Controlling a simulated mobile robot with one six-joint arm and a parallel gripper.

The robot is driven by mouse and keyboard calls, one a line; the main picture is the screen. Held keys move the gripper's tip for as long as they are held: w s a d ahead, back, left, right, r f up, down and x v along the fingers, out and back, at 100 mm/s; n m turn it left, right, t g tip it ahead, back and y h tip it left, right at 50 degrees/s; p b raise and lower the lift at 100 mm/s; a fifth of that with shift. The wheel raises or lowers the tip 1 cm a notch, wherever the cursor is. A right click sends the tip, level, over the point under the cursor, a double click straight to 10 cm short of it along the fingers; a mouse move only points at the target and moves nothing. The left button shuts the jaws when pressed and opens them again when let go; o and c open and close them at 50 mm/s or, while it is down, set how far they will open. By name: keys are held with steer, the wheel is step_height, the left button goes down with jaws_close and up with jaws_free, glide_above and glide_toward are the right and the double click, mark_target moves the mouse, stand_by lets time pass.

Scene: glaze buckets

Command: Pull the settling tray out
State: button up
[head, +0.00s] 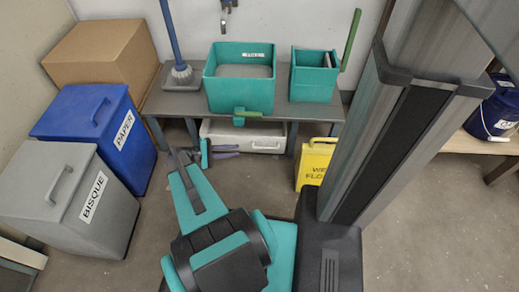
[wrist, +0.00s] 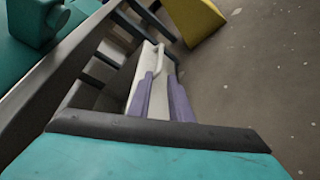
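The settling tray (head: 222,132) is an off-white, shallow box under the dark bench, below the teal bucket marked FULL. Nothing is visibly held. Whether a finger touches the tray I cannot tell.
The bench (head: 172,103) carries the FULL bucket (head: 240,95) with a tap, and a second teal bucket (head: 313,83). A yellow wet-floor sign (head: 314,165) stands right of the tray. BISQUE (head: 70,195) and PAPER (head: 95,120) bins stand left. Floor before the tray is partly clear.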

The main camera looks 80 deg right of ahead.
mark_target(256, 148)
steer(key=shift+b+x, duration=2.35)
steer(key=shift+x, duration=4.4)
steer(key=shift+c, duration=0.2)
